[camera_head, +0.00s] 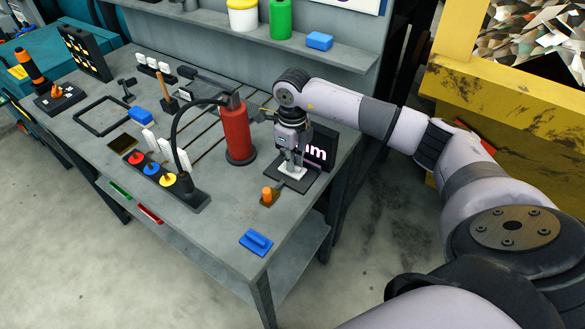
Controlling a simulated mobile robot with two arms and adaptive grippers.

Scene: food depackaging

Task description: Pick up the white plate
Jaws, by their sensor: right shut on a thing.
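The small white plate (294,173) is at the right end of the workbench, over a dark square base (312,178) in front of a black panel with white letters. My right gripper (288,164) points down from above and is shut on the white plate. The fingers hide part of the plate. I cannot tell whether the plate touches the base or is just above it. My left gripper is not in view.
A red extinguisher-like cylinder (237,134) with a black hose stands left of my right gripper. A small orange knob (267,195) and a blue block (256,242) are nearer the front edge. A strip with coloured buttons (152,169) lies further left.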

